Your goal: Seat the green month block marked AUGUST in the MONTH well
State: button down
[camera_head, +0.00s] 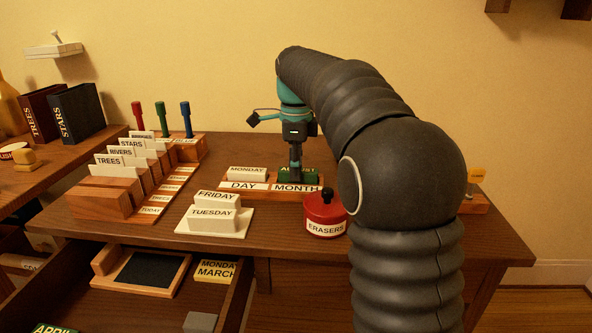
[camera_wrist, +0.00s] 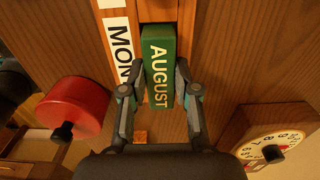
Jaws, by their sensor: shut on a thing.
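The green block marked AUGUST (camera_wrist: 158,62) is between the fingers of my gripper (camera_wrist: 156,88) in the wrist view, its lettering facing the camera. My gripper (camera_head: 295,174) is shut on it, pointing down at the wooden calendar stand (camera_head: 228,190) in the head view. The green block (camera_head: 311,176) shows just behind the MONTH label (camera_head: 296,188), partly hidden by my gripper. The label also shows beside the block in the wrist view (camera_wrist: 121,45). The block is at or just over the MONTH well; I cannot tell whether it rests on the well floor.
A MONDAY block (camera_head: 247,174) stands behind the DAY label. A red ERASERS pot (camera_head: 325,215) stands close in front at the right. FRIDAY (camera_head: 217,199) and TUESDAY (camera_head: 212,220) blocks stand on a pale tray. An open drawer below holds a MARCH block (camera_head: 216,273). A round dial (camera_wrist: 270,148) is at wrist-view right.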

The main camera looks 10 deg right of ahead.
jog(key=shift+f, duration=0.3)
jog(key=c, duration=0.9)
grip_release()
jog(key=shift+o, duration=0.2)
notch_tip(320, 180, up, 12)
jog(key=p, duration=0.1)
jog(key=shift+r, duration=0.15)
jog(key=shift+s, duration=0.1)
